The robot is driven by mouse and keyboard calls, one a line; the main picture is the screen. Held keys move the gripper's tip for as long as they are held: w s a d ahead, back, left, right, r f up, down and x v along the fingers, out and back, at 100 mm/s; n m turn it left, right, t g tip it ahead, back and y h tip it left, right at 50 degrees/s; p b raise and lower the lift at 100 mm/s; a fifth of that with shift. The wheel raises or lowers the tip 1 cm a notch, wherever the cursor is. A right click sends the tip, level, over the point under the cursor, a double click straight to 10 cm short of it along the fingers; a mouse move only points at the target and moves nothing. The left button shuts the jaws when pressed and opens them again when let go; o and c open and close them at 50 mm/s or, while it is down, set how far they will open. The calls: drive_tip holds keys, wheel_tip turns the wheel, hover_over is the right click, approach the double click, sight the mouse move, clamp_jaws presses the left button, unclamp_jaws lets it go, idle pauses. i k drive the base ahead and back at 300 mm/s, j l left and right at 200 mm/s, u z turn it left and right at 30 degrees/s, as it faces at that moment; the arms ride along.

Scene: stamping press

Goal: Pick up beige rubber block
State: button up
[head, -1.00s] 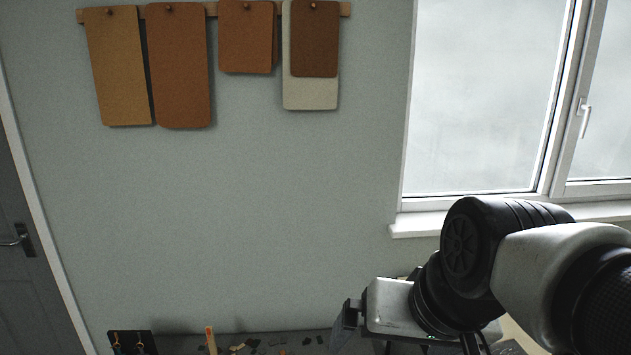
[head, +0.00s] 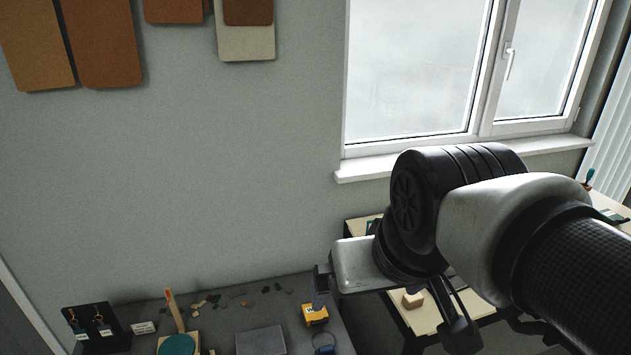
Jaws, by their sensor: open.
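A small beige block (head: 413,299), probably the rubber block, sits on a pale wooden table top, low and right of centre. My arm passes close around it in the picture and hides part of that table.
The grey bench (head: 215,306) holds a yellow-orange item (head: 315,314), a grey slab (head: 261,341), a green disc (head: 177,345), a dark key stand (head: 92,322) and scattered scraps. The pale table (head: 420,322) stands right, below the window sill (head: 470,158).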

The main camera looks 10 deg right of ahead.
sight(409, 302)
drive_tip(key=l+z, duration=0.1)
drive_tip(key=z, duration=0.7)
drive_tip(key=l+u, duration=0.5)
drive_tip(key=l, duration=0.35)
drive_tip(key=i, duration=0.4)
drive_tip(key=u, duration=0.4)
